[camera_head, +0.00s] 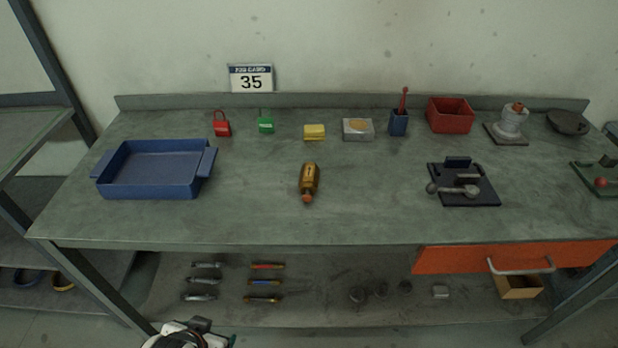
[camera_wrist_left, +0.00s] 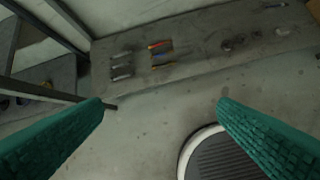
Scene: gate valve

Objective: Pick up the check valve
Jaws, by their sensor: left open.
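The check valve (camera_head: 310,180) appears to be the brass-coloured cylindrical body lying on the middle of the workbench (camera_head: 260,215), with an orange-red tip toward the front edge. Part of my left arm shows at the bottom of the head view, below the bench front, well away from the valve. In the left wrist view my left gripper (camera_wrist_left: 160,115) has two green fingers spread wide apart with nothing between them. They point over the floor and the lower shelf. My right gripper does not show in either view.
A blue tray (camera_head: 150,170) stands left of the valve. A dark fixture plate (camera_head: 480,197) is to its right. Padlocks, a yellow block (camera_head: 314,132), a red bin (camera_head: 450,114) and other items line the back. An orange drawer (camera_head: 450,258) sticks out at front right. The bench around the valve is clear.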

